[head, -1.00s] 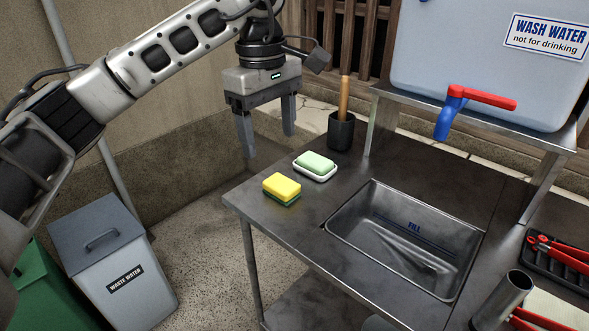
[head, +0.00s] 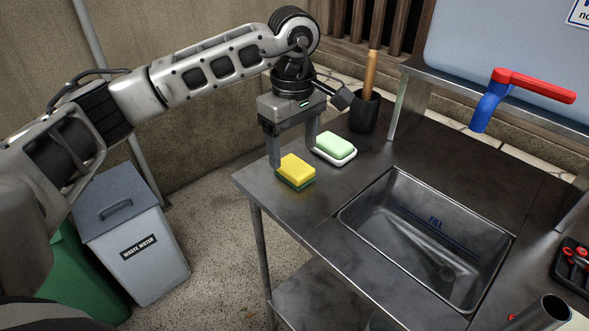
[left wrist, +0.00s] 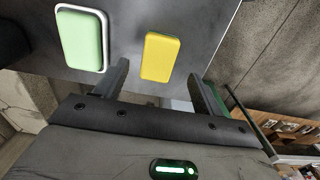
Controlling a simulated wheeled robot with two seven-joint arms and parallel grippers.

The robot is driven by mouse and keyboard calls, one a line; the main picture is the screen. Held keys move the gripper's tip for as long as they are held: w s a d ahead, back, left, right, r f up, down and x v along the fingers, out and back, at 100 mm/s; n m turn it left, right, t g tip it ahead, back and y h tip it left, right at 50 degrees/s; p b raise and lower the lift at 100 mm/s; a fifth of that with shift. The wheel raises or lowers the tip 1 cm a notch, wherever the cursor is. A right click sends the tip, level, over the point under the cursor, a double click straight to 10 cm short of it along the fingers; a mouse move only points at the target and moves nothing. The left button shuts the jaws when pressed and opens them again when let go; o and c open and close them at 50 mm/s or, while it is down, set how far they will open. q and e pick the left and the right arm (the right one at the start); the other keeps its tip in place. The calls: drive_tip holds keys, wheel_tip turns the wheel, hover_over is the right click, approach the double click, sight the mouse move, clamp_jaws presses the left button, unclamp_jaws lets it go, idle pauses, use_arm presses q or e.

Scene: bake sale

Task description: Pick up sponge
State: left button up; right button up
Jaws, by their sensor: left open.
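The sponge (head: 297,169) is a yellow block with a green underside. It lies on the metal counter near its left corner. My left gripper (head: 293,157) is open and pointing down, low behind the sponge, with one finger toward its left and the other beside the soap dish. In the left wrist view the sponge (left wrist: 160,57) appears just beyond and between the open fingers (left wrist: 164,82), with nothing held. My right gripper does not show.
A green soap bar (head: 335,145) in a white dish (head: 345,160) sits close to the right finger. A black cup (head: 365,112) with a wooden handle stands behind it. A sink basin (head: 425,235) is to the right. A waste water bin (head: 150,255) stands left on the floor.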

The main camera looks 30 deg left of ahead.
sight(295, 165)
use_arm(q)
drive_tip(key=shift+w+f, duration=0.1)
drive_tip(key=shift+f, duration=2.25)
drive_tip(key=c, duration=1)
drive_tip(key=shift+c, duration=0.2)
drive_tip(key=shift+r, duration=0.55)
wheel_tip(295, 165, up, 2)
drive_tip(key=shift+r, duration=0.15)
drive_tip(key=s+d+r, duration=0.9)
drive_tip(key=s+d, duration=0.1)
drive_tip(key=shift+r, duration=0.3)
